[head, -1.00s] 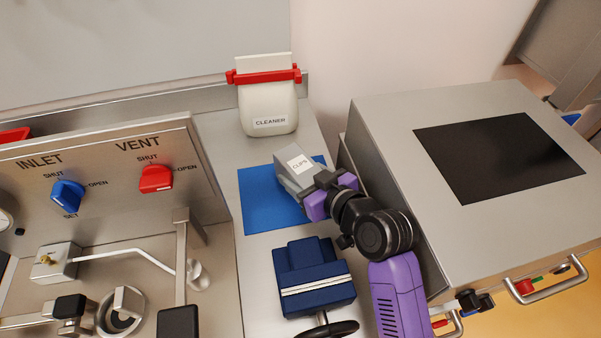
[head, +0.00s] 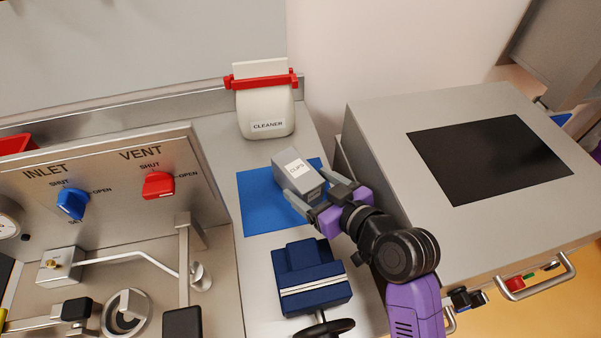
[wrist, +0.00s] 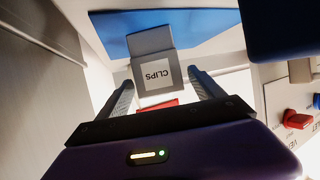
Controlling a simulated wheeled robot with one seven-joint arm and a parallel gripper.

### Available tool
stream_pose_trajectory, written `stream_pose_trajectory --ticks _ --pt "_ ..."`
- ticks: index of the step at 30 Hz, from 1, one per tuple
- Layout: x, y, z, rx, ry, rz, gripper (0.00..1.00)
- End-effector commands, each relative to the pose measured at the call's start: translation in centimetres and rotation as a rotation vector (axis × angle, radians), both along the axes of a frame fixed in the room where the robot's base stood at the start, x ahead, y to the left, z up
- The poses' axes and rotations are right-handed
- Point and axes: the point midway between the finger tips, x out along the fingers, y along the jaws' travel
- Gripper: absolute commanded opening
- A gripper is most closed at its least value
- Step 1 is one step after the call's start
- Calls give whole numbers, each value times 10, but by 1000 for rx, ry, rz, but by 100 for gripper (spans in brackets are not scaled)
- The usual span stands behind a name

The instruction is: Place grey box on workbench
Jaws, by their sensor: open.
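In the wrist view the grey box (wrist: 156,72) lies ahead, between and beyond the two open fingertips (wrist: 158,82). The blue mat (wrist: 190,25) shows around it there. Nothing is held.
A white CLEANER bag (head: 266,110) with a red clamp stands behind the mat. A dark blue vise (head: 310,278) is in front. A steel cabinet (head: 400,140) with a black top panel stands to the right. The INLET and VENT panel (head: 110,170) is on the left.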

Motion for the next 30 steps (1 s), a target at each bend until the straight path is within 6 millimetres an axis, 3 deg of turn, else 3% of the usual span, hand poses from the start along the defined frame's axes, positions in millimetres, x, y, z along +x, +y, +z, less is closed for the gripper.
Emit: stream_pose_trajectory --ticks 6,12,30 --pt "-31 -24 18 0 1 -1 77" --pt "-46 -36 25 0 0 -1 77" --pt "-48 -38 26 -1 -1 0 77"
